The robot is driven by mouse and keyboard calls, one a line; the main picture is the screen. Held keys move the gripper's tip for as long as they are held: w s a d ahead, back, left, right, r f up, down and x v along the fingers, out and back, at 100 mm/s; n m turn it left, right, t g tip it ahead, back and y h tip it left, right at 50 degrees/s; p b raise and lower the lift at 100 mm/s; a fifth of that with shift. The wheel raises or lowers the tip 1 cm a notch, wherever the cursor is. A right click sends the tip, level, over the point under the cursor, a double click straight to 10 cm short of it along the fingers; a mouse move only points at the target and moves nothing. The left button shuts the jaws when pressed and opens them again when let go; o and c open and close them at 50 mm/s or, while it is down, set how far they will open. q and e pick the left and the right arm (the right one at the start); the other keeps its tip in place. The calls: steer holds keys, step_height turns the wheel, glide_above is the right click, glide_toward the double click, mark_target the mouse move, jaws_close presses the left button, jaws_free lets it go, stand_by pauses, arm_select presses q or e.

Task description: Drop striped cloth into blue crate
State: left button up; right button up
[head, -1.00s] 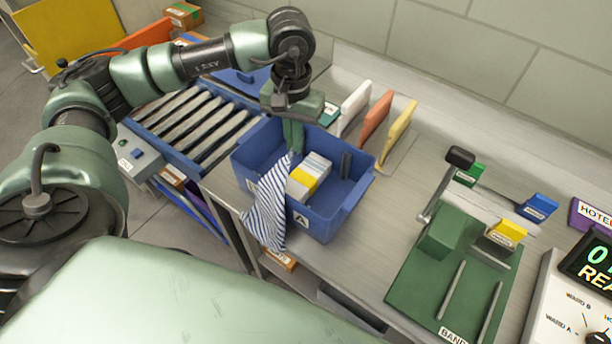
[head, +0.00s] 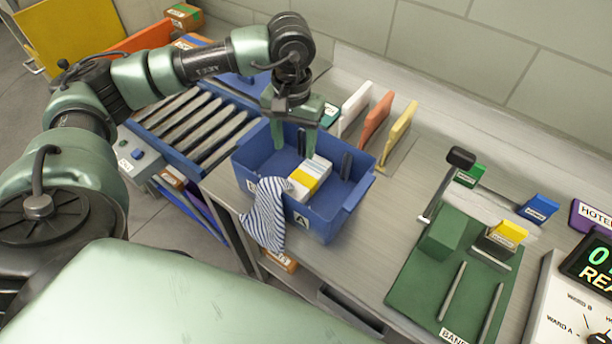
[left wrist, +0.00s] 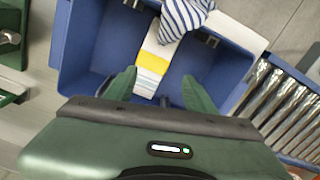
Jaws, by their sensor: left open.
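The blue-and-white striped cloth (head: 266,216) is draped over the front left rim of the blue crate (head: 322,222), with most of it hanging outside. In the left wrist view the cloth (left wrist: 184,17) lies at the crate's far wall (left wrist: 85,50), touching the white and yellow packets. My left gripper (head: 295,147) is open and empty, pointing down over the crate's back left part, apart from the cloth. Its two fingers also show in the left wrist view (left wrist: 160,88). My right gripper is not in view.
White and yellow packets (head: 310,178) stand inside the crate. A roller conveyor (head: 195,125) lies to the left. White, orange and yellow dividers (head: 376,118) stand behind right. A green fixture (head: 450,262) with a lever is at the right. Bare counter lies between crate and fixture.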

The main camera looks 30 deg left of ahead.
arm_select(q)
steer(key=o, duration=0.7)
step_height(320, 180, up, 6)
steer(key=p, duration=0.2)
steer(key=shift+f+p, duration=0.25)
steer(key=shift+p, duration=0.05)
step_height(320, 180, up, 8)
steer(key=shift+f+b, duration=0.1)
steer(key=shift+b, duration=1.15)
